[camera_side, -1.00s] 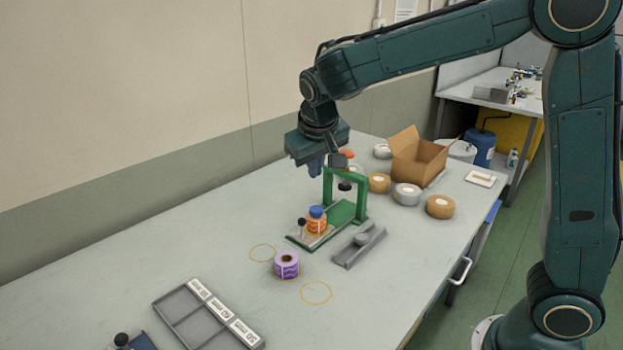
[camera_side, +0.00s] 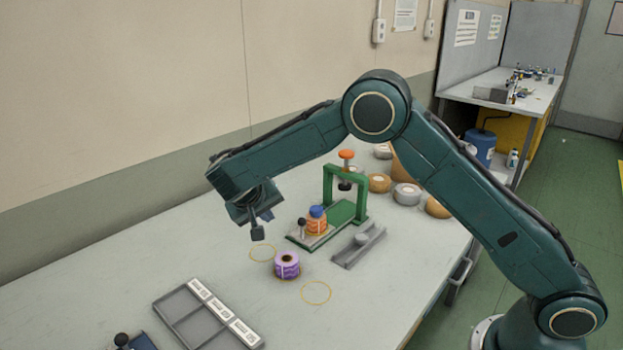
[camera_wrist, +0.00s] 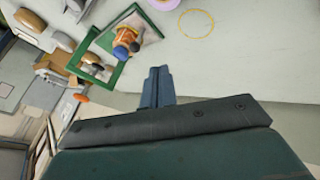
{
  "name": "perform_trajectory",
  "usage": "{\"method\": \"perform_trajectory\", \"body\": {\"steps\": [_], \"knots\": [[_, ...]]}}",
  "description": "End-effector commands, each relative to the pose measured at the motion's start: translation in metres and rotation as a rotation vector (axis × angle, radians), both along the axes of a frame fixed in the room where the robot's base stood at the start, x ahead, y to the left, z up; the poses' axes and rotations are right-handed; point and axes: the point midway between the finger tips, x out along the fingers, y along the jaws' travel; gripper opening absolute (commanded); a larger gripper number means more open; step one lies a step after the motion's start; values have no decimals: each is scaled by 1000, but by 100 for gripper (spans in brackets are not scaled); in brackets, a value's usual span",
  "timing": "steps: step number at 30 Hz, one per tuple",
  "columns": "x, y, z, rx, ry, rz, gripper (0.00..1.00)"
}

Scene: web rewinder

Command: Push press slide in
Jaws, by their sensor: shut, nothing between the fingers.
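The green press (camera_side: 328,180) stands on the table with an orange knob (camera_side: 347,154) on top. Its slide plate (camera_side: 298,239) lies at the front left, out from under the frame. An orange piece with a blue top (camera_side: 317,222) sits on the slide, beside the slide's black ball handle (camera_side: 302,222). My gripper (camera_side: 266,215) is shut and empty, above the table to the left of the press and apart from it. In the wrist view my shut fingers (camera_wrist: 158,72) point toward the table, with the press (camera_wrist: 96,48) at upper left.
A purple roll (camera_side: 287,266) stands between two yellow circles on the table. A grey channel fixture (camera_side: 358,248) lies right of the press. A grey tray with labels (camera_side: 190,318) is front left. Tape rolls (camera_side: 379,183) stand behind the press.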

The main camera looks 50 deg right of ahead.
Motion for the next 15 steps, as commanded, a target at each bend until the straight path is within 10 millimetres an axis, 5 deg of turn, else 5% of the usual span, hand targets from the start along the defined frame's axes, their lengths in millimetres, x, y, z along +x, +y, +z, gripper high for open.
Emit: {"method": "perform_trajectory", "body": {"steps": [15], "knots": [[5,-12,-17,-1,3,-1,0]]}}
